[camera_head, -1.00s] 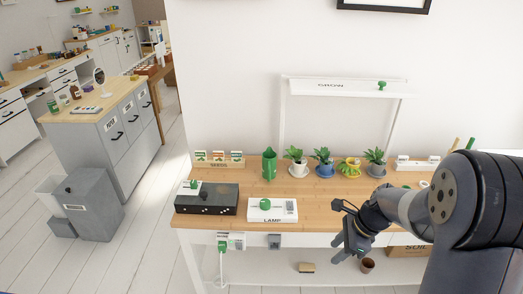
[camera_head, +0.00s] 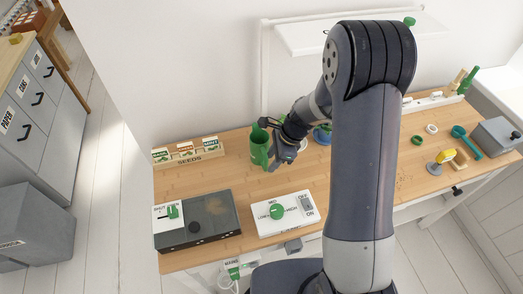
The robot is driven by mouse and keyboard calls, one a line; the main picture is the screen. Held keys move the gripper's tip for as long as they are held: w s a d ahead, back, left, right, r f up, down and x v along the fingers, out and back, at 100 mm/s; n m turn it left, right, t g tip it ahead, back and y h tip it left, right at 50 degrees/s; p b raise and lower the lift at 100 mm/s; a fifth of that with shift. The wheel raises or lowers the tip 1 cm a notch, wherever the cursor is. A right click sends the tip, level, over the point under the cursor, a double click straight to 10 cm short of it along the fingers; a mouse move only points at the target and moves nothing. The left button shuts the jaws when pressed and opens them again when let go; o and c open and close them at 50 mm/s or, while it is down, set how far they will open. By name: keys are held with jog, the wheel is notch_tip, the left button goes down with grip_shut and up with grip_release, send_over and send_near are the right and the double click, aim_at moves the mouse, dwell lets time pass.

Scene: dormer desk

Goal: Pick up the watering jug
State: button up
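The watering jug appears to be the green upright vessel (camera_head: 258,148) on the wooden desk, in front of the white wall and right of the seed rack. My gripper (camera_head: 274,160) is at the jug's right side, close to its handle side, and covers part of it. The fingers are small and overlap the jug. I cannot tell whether they touch it or whether they are open or shut. The jug stands upright.
A seed rack (camera_head: 190,154) stands left of the jug. A dark box (camera_head: 212,222) and a white lamp switch panel (camera_head: 286,213) lie in front. My arm hides most potted plants. Small tools and a grey box (camera_head: 495,137) are at the right.

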jog(key=x, duration=0.2)
jog(key=shift+w+a+f, duration=0.2)
jog(key=shift+a, duration=0.05)
jog(key=shift+a+f, duration=0.1)
jog(key=shift+f, duration=0.2)
grip_shut()
